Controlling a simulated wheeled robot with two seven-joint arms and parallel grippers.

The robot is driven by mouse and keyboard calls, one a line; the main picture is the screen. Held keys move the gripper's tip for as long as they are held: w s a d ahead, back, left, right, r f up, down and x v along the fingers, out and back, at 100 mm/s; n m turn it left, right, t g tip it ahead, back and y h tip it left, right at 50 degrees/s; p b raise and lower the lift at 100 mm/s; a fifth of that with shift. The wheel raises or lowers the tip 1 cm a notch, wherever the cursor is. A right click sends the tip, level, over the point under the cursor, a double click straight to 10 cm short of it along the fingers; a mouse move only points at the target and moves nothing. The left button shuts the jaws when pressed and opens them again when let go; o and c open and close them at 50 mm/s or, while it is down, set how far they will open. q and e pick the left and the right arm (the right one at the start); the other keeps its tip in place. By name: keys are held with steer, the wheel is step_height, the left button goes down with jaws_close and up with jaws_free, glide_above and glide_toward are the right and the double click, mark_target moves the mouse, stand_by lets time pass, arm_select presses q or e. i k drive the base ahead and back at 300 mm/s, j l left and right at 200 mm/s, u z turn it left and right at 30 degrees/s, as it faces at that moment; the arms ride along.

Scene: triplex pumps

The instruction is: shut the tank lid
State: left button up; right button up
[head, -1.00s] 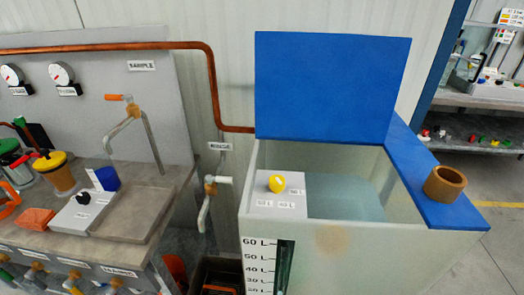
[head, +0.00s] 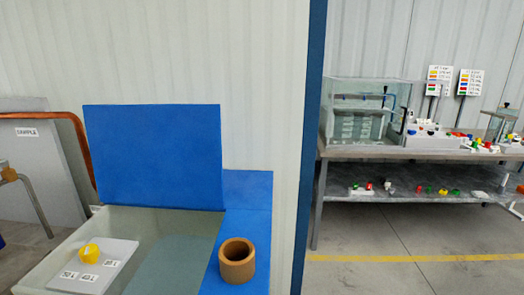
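The tank lid (head: 152,155) is a flat blue panel standing upright, open, at the back of the tank. The pale tank (head: 38,262) is at the lower left, with grey-blue water (head: 175,262) showing inside. A light panel (head: 95,268) with a yellow knob (head: 89,252) and small labels sits at the tank's left side. A blue fixed top (head: 248,200) runs along the tank's right side, with a brown ring-shaped cup (head: 237,262) on it. Neither of my grippers is in view.
A copper pipe (head: 70,118) and a grey panel (head: 50,185) are at the left. A blue post (head: 309,150) stands right of the tank. Beyond it, a metal workbench (head: 400,150) holds a clear case and coloured parts. Open floor (head: 400,245) with a yellow line lies in front.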

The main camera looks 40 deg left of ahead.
mark_target(170, 155)
steer(key=i+l+z, duration=0.15)
steer(key=i+l, duration=0.25)
steer(key=i, duration=0.15)
steer(key=i+u, duration=0.25)
steer(key=u, duration=0.15)
steer(key=i+u, duration=0.2)
steer(key=u, duration=0.2)
steer(key=i+l+u, duration=0.1)
steer(key=i+u, duration=0.25)
steer(key=i+l+u, duration=0.1)
steer(key=u, duration=0.3)
steer(key=i+l+u, duration=0.1)
steer(key=u, duration=0.35)
steer(key=i+l+u, duration=0.15)
steer(key=i+u, duration=0.15)
steer(key=u, duration=0.2)
steer(key=i+l+u, duration=0.1)
steer(key=l+u, duration=0.15)
steer(key=u, duration=0.2)
steer(key=i+l+u, duration=0.15)
steer(key=u, duration=0.3)
steer(key=l+u, duration=0.7)
steer(key=u, duration=0.25)
steer(key=l+u, duration=0.35)
steer(key=u, duration=0.15)
